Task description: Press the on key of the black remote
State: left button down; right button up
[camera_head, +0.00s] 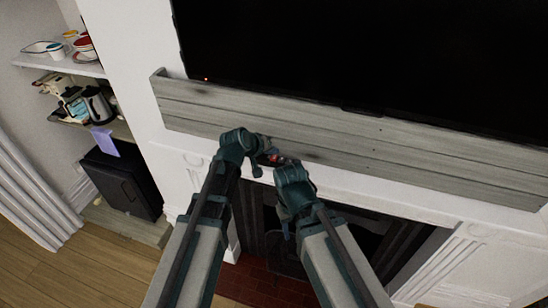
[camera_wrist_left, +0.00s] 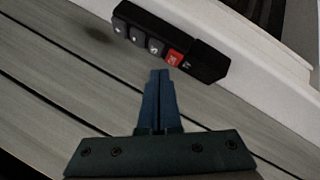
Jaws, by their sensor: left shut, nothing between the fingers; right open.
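The black remote (camera_wrist_left: 172,45) shows at the upper middle of the left wrist view, slanting down to the right. It has a row of several grey keys (camera_wrist_left: 136,38) and one red key (camera_wrist_left: 173,58); the key markings are too small to read. My left gripper (camera_wrist_left: 161,73) is shut and empty, its tips just below the red key; I cannot tell whether they touch it. In the head view my left gripper (camera_head: 258,148) is in front of the shelf, and the remote is mostly hidden there. My right gripper (camera_head: 288,170) is open beside it, lower right.
A grey wooden mantel shelf (camera_head: 360,150) runs behind the grippers, with a large black screen (camera_head: 380,60) above it. The dark fireplace opening (camera_head: 375,225) is below. Side shelves at left hold dishes and a kettle (camera_head: 98,105).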

aim_at(273, 160)
pick_arm(q)
jog(key=shift+f, duration=0.15)
dwell(0.6)
jog(key=shift+f+b, duration=0.25)
jog(key=shift+b, duration=0.2)
jog(key=shift+f+b, duration=0.35)
jog(key=shift+f, duration=0.05)
dwell(0.4)
jog(key=shift+r, duration=0.1)
jog(key=shift+r+p, duration=0.75)
jog(key=shift+p, duration=0.05)
jog(key=shift+r, duration=0.1)
notch_tip(273, 160, up, 5)
jog(key=p, duration=0.5)
dwell(0.8)
